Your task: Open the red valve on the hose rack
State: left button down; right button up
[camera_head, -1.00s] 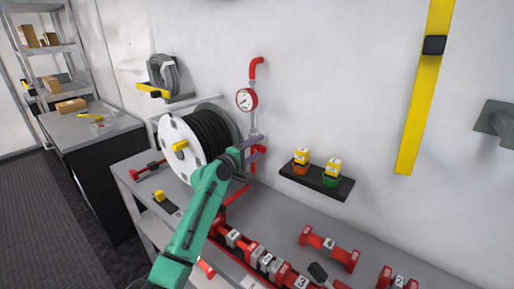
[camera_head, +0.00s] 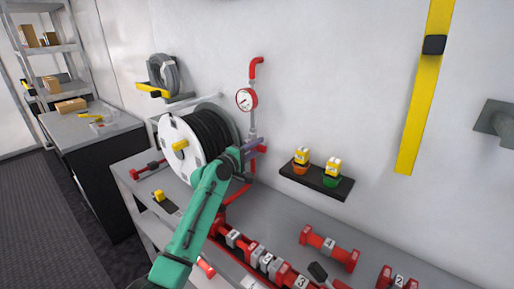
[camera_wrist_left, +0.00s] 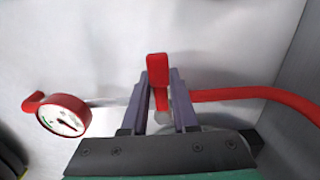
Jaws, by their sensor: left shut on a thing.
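The red valve handle (camera_wrist_left: 158,68) stands between the two purple-grey fingers of my left gripper (camera_wrist_left: 160,90) in the left wrist view. The fingers are shut on it, and its upper end sticks out past the fingertips. In the head view the handle's red end (camera_head: 262,149) shows just beyond my left gripper (camera_head: 251,147), at the grey and red pipe on the wall. The valve body is mostly hidden behind my gripper. My right gripper is not in view.
A round gauge (camera_head: 246,99) sits on the pipe above the valve. A white hose reel (camera_head: 178,142) with black hose stands close on the left. A small black shelf (camera_head: 316,181) holds two yellow-topped items on the right. Red numbered parts lie on the bench below.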

pick_arm(q)
jog(key=shift+f, duration=0.1)
dwell(0.6)
jog(key=r+n+p, duration=0.1)
jog(key=p, duration=0.1)
jog(key=n+p, duration=0.2)
jog(key=shift+r, duration=0.4)
jog(key=shift+w+a+r+n+p, duration=0.1)
jog(key=shift+r+n+p, duration=0.05)
jog(key=shift+n+p, duration=0.4)
jog(key=shift+a+r+n+p, duration=0.1)
jog(key=shift+r+n+p, duration=0.05)
jog(key=shift+n+p, duration=0.35)
jog(key=shift+a+r+n+p, duration=0.1)
jog(key=shift+r+n+p, duration=0.1)
jog(key=shift+n+p, duration=0.5)
jog(key=shift+w+n, duration=0.1)
jog(key=shift+n, duration=0.25)
jog(key=c, duration=0.7)
grip_release()
